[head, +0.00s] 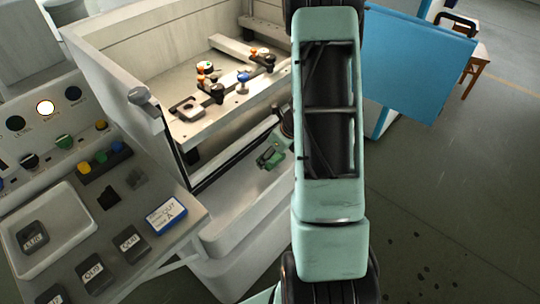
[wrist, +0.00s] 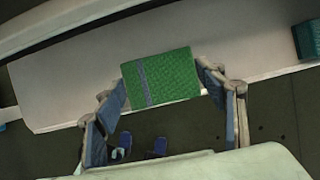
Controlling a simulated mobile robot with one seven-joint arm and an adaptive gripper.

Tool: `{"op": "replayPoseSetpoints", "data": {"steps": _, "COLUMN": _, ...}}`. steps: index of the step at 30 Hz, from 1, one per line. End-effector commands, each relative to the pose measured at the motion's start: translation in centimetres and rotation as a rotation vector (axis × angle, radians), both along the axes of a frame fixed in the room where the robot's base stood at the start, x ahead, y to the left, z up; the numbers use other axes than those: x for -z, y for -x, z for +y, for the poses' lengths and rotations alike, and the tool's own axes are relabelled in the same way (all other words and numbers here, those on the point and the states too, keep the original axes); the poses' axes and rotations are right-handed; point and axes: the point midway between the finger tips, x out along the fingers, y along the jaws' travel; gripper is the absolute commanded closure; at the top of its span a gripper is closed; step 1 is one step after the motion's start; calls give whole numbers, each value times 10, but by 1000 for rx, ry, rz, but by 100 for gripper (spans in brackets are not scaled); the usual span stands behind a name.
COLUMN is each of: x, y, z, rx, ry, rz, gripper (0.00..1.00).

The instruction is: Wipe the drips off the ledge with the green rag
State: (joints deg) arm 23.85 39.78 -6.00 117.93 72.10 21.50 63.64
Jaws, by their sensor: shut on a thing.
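The green rag (wrist: 165,76), a folded rectangle with a grey-blue stripe, is between the two fingers of my gripper (wrist: 158,90). My gripper is shut on it. In the head view the rag (head: 270,158) shows small and partly hidden beside my arm, in front of the machine's opening. The pale ledge (wrist: 70,92) runs beneath the rag in the wrist view, and the rag overlaps its near edge. I cannot tell whether rag and ledge touch. The ledge also shows in the head view (head: 240,190), below the opening. I can make out no drips on it.
The machine's open tank (head: 190,75) holds a pale fixture bar (head: 230,93) with clamps and coloured knobs. A control panel (head: 45,140), a white tray (head: 62,225) and labelled blocks stand left. A blue panel (head: 420,55) is at right. Dark spots mark the open floor (head: 440,200).

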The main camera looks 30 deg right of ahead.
Motion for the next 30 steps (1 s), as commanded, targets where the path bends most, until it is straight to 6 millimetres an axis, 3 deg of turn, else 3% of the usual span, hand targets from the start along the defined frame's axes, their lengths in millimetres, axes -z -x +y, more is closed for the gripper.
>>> {"op": "replayPoseSetpoints", "data": {"steps": 1, "x": -9, "y": 1, "z": -1, "rx": -1, "ry": 0, "rz": 0, "gripper": 58}}
{"op": "replayPoseSetpoints", "data": {"steps": 7, "x": -20, "y": 3, "z": -4, "rx": -4, "ry": -1, "rz": -1, "gripper": 58}}
{"op": "replayPoseSetpoints", "data": {"steps": 30, "x": -14, "y": 1, "z": -9, "rx": -7, "ry": -3, "rz": -4, "gripper": 58}}
